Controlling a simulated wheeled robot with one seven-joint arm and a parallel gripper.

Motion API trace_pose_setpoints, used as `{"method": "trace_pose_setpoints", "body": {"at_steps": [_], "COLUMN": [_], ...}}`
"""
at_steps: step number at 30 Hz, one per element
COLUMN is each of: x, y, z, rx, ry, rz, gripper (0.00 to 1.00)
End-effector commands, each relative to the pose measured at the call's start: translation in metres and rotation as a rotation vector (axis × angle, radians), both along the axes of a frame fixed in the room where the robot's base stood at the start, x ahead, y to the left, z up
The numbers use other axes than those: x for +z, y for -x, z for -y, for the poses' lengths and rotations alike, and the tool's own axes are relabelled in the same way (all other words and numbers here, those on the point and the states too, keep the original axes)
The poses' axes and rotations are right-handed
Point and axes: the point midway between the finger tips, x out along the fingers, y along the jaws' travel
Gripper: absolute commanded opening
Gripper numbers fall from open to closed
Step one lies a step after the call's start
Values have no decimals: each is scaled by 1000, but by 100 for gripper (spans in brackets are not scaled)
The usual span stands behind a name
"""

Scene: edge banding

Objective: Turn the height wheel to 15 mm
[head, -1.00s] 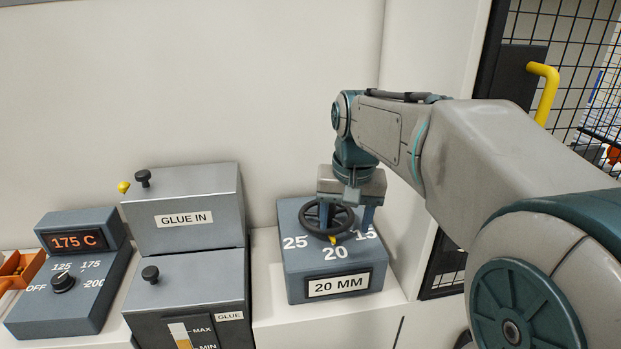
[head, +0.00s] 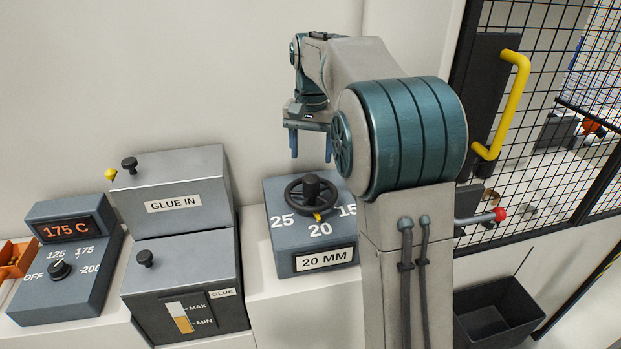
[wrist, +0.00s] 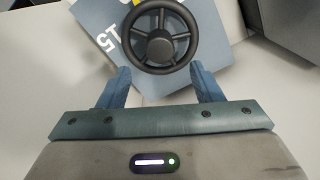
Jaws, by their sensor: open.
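The height wheel (head: 297,201) is a black handwheel with spokes and a central knob on a blue-grey box (head: 284,262). Its yellow pointer (head: 318,216) points at the 20 mark, between 25 and 15. The label on the box front (head: 325,259) reads 20 MM. My gripper (head: 310,156) is open and empty, raised above and behind the wheel. In the wrist view the wheel (wrist: 160,35) lies beyond my open fingers (wrist: 160,85), apart from them, with the 15 mark to its left.
Left of the box stand the glue unit (head: 172,205) with black knobs and a temperature box (head: 68,262) showing 175 C. A mesh guard with a yellow handle (head: 508,105) is at the right. A black bin (head: 495,318) is at the lower right.

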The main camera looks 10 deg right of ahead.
Motion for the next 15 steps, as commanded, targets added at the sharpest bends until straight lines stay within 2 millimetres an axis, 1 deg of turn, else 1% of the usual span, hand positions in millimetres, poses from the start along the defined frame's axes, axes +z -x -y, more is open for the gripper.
{"method": "trace_pose_setpoints", "body": {"at_steps": [1,3,7,10,15], "x": [-11,-26,-51,-66,-80], "y": [1,1,1,1,0], "z": [0,0,0,0,0], "rx": [0,0,1,1,1], "ry": [0,0,-1,0,-1], "rz": [-4,-4,-4,-3,0], "gripper": [59,59,59,59,59]}}
